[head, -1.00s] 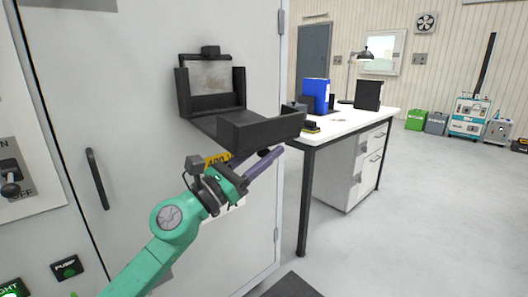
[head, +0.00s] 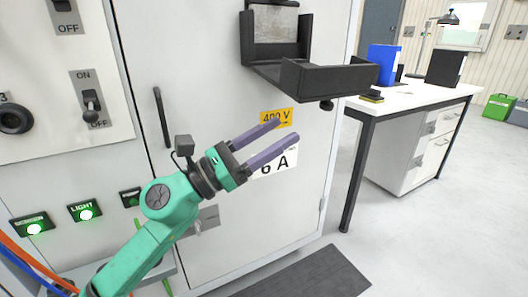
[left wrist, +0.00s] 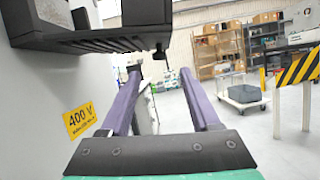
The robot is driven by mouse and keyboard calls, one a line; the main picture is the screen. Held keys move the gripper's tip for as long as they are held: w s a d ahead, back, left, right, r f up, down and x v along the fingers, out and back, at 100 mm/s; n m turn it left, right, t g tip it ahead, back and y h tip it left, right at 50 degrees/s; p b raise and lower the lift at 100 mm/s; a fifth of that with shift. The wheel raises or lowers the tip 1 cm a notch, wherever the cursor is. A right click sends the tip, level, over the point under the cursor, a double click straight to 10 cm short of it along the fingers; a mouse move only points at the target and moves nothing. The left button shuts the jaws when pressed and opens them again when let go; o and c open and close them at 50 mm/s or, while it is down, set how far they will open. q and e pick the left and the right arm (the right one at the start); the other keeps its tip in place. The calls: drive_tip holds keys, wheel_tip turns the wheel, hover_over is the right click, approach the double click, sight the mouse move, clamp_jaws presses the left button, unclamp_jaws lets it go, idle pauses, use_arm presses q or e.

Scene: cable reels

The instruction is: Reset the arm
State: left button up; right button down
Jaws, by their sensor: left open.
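My left gripper (head: 264,145) is open and empty, in front of the grey cabinet door (head: 200,110), with its purple fingers pointing right. It is below the black holder (head: 325,80) mounted on the door, and apart from it. In the left wrist view the two fingers (left wrist: 165,100) are spread with nothing between them, and the holder's underside (left wrist: 100,35) is at the top left. A yellow 400 V label (head: 276,118) is just behind the fingers. My right gripper is not in view.
A switch panel (head: 60,120) with lit green buttons (head: 86,211) is left of the door. A white desk (head: 430,100) with a blue binder (head: 383,62) stands to the right. A dark mat (head: 310,278) lies on the floor. The wrist view shows shelves (left wrist: 230,50) and a striped barrier (left wrist: 298,68).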

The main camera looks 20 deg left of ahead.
use_arm(q)
drive_tip(key=shift+v, duration=1.15)
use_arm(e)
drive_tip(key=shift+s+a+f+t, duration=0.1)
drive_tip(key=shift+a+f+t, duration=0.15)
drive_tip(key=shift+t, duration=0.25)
